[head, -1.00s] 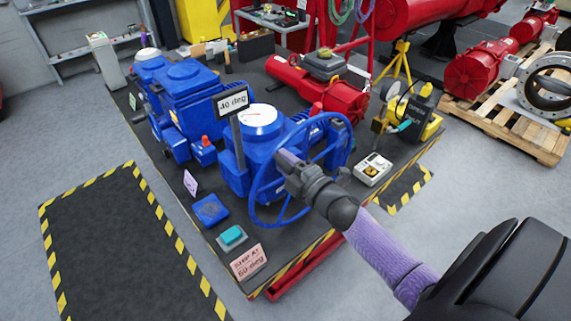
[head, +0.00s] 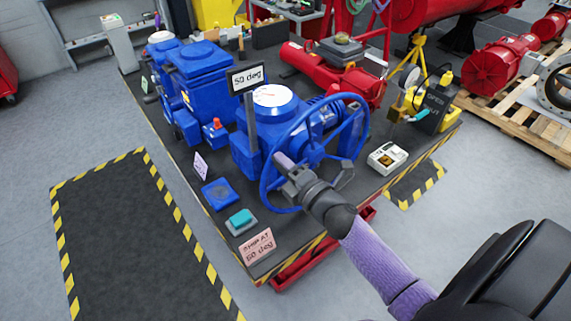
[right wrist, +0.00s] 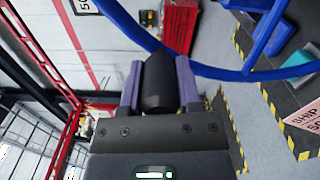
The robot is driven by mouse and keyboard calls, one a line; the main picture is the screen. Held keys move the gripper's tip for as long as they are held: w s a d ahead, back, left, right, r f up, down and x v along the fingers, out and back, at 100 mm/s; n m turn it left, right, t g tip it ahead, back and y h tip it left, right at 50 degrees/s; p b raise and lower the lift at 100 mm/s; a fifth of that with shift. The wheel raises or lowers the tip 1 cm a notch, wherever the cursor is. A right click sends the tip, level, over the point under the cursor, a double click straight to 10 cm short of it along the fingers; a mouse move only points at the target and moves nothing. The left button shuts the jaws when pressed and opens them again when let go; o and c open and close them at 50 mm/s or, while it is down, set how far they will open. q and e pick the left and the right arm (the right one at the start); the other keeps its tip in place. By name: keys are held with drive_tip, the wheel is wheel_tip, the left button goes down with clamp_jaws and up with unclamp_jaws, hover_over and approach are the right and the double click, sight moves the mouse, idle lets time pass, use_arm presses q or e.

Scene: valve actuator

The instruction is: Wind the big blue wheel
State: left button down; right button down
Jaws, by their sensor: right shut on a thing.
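The big blue wheel (head: 266,187) stands upright and tilted on the near side of the blue actuator (head: 240,158). Its rim also crosses the right wrist view (right wrist: 225,73). My right gripper (head: 287,167) is at the wheel's left side in the head view. In the right wrist view its purple fingers (right wrist: 160,85) are shut on a dark cylindrical handle (right wrist: 159,82). The display sign (head: 247,78) above the actuator reads 50 deg. A white dial (head: 272,96) sits on top. A pink card (head: 258,247) reads "SHIP AT 50 deg". My left gripper is not in view.
A teal button on a grey base (head: 241,218) and a blue pad (head: 221,193) lie at the bench's near left. A red motor unit (head: 310,62) lies behind. Floor left of the bench is clear.

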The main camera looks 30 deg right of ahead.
drive_tip(key=shift+c, duration=1.5)
unclamp_jaws()
drive_tip(key=s, duration=1)
drive_tip(key=shift+d+b, duration=0.4)
drive_tip(key=shift+b, duration=0.05)
